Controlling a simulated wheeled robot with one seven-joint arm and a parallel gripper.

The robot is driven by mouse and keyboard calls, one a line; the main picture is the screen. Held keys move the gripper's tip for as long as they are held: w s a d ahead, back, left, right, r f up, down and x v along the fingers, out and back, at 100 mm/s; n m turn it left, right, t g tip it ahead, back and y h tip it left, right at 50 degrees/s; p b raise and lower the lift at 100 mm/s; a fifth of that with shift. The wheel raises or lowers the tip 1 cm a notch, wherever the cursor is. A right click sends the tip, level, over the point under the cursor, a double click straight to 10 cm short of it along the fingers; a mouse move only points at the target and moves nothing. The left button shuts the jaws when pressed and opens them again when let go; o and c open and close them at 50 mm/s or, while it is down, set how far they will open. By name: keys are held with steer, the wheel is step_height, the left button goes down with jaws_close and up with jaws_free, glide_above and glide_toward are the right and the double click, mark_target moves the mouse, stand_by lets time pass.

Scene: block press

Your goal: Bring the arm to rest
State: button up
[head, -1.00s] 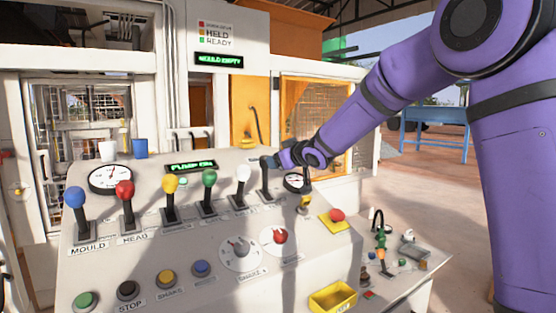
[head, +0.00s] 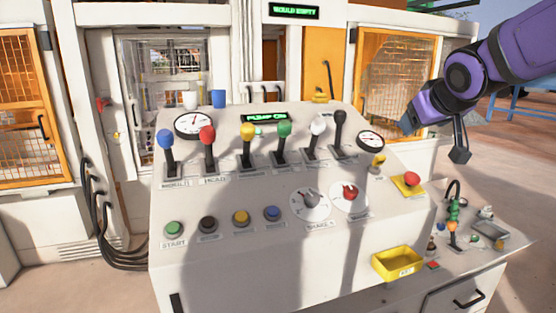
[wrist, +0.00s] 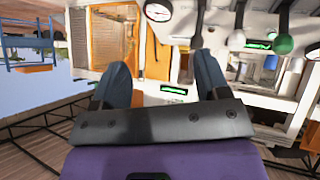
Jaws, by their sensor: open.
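My purple arm comes in from the upper right in the head view. My gripper (head: 409,120) hangs in the air to the right of the row of levers, above the right end of the sloped control panel (head: 270,250). In the wrist view its two dark blue fingers (wrist: 163,82) stand wide apart with nothing between them. The black-knobbed lever (head: 340,117) at the right end of the row stands free to the left of my gripper. The small gauge (head: 369,140) is close to the gripper's left in the head view.
Levers with blue (head: 165,138), red (head: 207,134) and other knobs line the panel. A yellow tray (head: 398,263) and a red button (head: 411,179) sit at its right. A mesh door (head: 400,78) stands behind. Open floor lies at the far right.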

steer(key=s+f+m+g, duration=0.1)
steer(key=s+f+g, duration=0.1)
steer(key=s, duration=1.1)
steer(key=s+f+m+g+y, duration=0.1)
steer(key=s+f+g, duration=0.2)
steer(key=s, duration=1)
step_height(320, 180, down, 2)
steer(key=shift+f+g, duration=0.25)
steer(key=shift+g, duration=0.05)
